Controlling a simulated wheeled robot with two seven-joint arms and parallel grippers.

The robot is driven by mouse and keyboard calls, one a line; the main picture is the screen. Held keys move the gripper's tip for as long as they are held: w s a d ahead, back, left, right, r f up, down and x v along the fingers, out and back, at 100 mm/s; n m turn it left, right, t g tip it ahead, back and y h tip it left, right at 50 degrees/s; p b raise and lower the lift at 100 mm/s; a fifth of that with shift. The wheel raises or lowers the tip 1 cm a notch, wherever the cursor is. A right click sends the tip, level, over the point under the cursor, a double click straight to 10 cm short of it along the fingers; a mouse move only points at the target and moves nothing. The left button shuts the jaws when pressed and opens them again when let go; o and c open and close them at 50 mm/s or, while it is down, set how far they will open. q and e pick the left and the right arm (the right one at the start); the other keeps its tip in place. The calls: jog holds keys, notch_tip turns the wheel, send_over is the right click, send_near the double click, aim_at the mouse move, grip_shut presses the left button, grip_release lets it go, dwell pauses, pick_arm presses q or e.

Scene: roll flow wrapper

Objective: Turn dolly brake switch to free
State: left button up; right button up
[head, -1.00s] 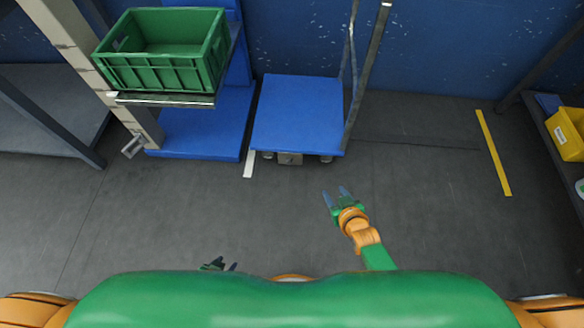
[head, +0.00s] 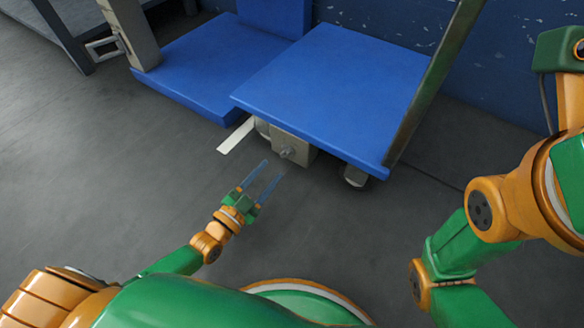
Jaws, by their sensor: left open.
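The dolly (head: 335,85) is a blue flat platform with a dark upright handle post at its right side. Under its near edge sits a grey metal brake box (head: 302,157) with a small round knob-like switch (head: 287,152) on its front face. Which setting the switch points to is too small to tell. My left gripper (head: 272,169) is open and empty. Its two bluish fingers point up toward the brake box, and in the picture their tips lie just short of the switch. My right arm fills the right side, but its gripper fingers are not in view.
A caster (head: 354,177) shows under the dolly's near right corner. A blue lift base (head: 190,75) stands close to its left, with a grey post (head: 130,35). A white floor strip (head: 237,136) lies between them. The floor on the left is clear.

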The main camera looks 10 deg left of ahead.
aim_at(284, 155)
pick_arm(q)
jog(key=b+x, duration=0.2)
jog(key=x, duration=0.3)
jog(key=shift+f, duration=0.1)
jog(key=shift+w+d+b, duration=0.15)
jog(key=shift+w+b, duration=0.25)
jog(key=shift+w, duration=0.05)
grip_shut()
